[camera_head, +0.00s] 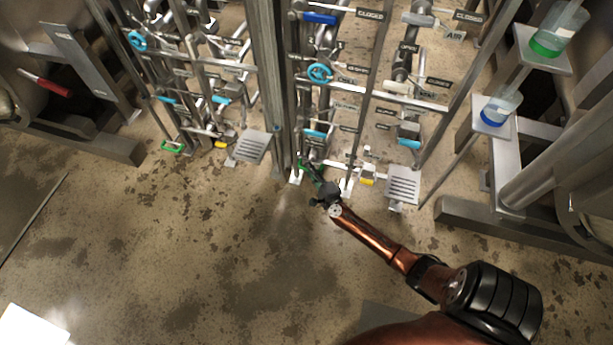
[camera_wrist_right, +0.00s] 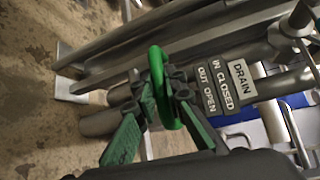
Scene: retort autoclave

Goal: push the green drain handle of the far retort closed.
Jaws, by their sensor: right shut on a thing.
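A green ring-shaped drain handle (camera_wrist_right: 157,66) shows in the right wrist view, at the end of a grey pipe. A sign (camera_wrist_right: 224,87) beside it reads "DRAIN", "IN CLOSED", "OUT OPEN". My right gripper (camera_wrist_right: 160,84) is shut on this ring, its green-padded fingers on either side of it. In the head view my right gripper (camera_head: 308,170) reaches low to the foot of the middle pipe rack and largely hides the handle. Another green handle (camera_head: 172,147) sits low on the left pipe rack, away from my gripper. My left gripper is not in view.
Pipe racks with blue handwheels (camera_head: 319,73) and tags stand above my gripper. A grey slotted pedal plate (camera_head: 403,185) is to its right, another (camera_head: 252,147) to its left. Beakers (camera_head: 501,107) stand on shelves at right. The stained floor (camera_head: 200,240) in front is clear.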

